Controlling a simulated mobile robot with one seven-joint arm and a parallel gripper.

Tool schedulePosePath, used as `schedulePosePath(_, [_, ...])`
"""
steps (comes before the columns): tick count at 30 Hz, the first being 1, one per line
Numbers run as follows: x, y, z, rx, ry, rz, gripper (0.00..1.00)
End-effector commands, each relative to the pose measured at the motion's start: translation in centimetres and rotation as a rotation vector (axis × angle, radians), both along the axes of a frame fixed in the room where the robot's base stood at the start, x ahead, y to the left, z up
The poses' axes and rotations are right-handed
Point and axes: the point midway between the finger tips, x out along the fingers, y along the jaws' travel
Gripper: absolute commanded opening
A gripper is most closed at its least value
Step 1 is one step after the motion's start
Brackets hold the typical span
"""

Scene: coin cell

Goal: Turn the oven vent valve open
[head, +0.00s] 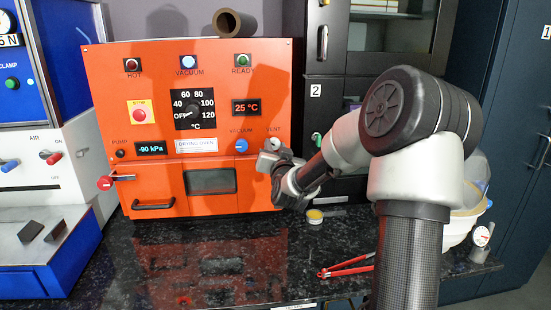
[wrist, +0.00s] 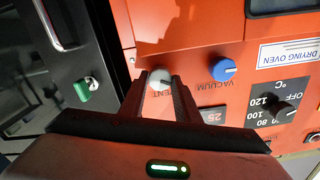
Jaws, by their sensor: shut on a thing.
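The orange drying oven (head: 100,75) stands on the dark counter. Its vent valve is a small light grey knob (wrist: 159,75) beside the VENT label, at the right of the oven's front. My gripper (wrist: 161,86) is shut on this knob, with a fingertip on either side in the wrist view. In the head view my gripper (head: 273,148) reaches the oven front from the right and covers most of the vent knob. The knob's pointer mark is hard to make out. The oven's pressure display (head: 151,148) reads -90 kPa.
A blue VACUUM knob (head: 241,146) is close to the left of the vent knob. The oven door handle (head: 153,205) is below. A dark cabinet with a green key (wrist: 82,92) stands beside the oven.

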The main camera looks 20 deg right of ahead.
Motion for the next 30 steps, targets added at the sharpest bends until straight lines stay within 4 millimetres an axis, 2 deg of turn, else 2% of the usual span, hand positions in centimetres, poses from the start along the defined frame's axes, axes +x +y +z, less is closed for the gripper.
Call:
schedulePosePath(21, [-0.03, 0.01, -0.44, 0.652, -0.185, 0.001, 0.07])
schedulePosePath(30, [-0.01, 0.01, -0.35, 0.875, -0.249, 0.001, 0.07])
